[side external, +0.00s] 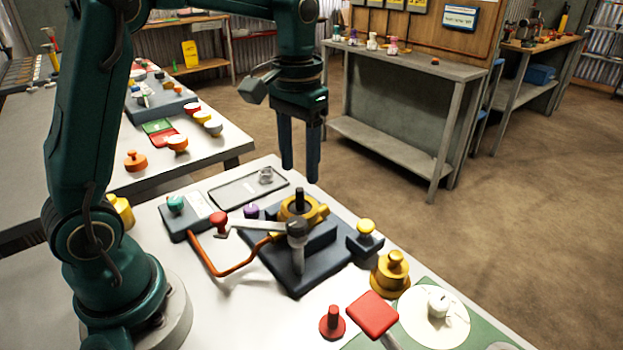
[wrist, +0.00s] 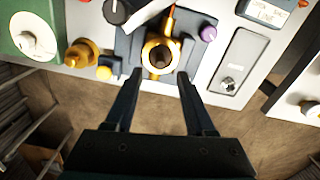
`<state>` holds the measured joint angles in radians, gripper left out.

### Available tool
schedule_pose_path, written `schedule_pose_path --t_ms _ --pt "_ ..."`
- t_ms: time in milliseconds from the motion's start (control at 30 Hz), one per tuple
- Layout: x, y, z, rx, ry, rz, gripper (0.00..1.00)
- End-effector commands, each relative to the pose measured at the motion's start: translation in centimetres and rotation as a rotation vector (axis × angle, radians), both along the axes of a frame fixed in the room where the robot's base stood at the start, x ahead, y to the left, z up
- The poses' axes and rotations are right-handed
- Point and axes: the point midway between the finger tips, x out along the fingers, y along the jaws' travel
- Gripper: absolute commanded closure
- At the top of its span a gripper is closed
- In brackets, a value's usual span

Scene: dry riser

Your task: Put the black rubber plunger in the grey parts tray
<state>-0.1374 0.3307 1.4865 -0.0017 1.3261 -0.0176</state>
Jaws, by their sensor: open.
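The black plunger (side external: 299,198) appears to be the dark upright post inside a yellow ring (side external: 318,213) on a dark blue-grey fixture. In the wrist view its dark brownish top (wrist: 160,58) shows inside the ring (wrist: 146,60). The grey parts tray (side external: 228,196) is a shallow dark-rimmed rectangle behind and left of the fixture; in the wrist view the tray (wrist: 238,58) is at the right. A small silvery piece (side external: 265,176) lies in it. My gripper (side external: 299,175) is open, pointing down above the table. In the wrist view my fingertips (wrist: 160,76) sit just short of the ring, nothing between them.
A black-knobbed lever (side external: 297,228) and an orange bent handle (side external: 222,270) stand close in front of the ring. A purple knob (side external: 251,211), a yellow button (side external: 366,227) and a brass knob (side external: 391,270) are nearby. Open air surrounds my gripper.

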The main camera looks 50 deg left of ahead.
Motion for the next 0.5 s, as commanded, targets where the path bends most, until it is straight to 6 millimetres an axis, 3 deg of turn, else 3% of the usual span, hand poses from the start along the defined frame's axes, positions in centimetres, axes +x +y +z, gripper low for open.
schedule_pose_path --t_ms 500 --pt "0.0 0.0 -5.2 0.002 0.001 0.001 0.45"
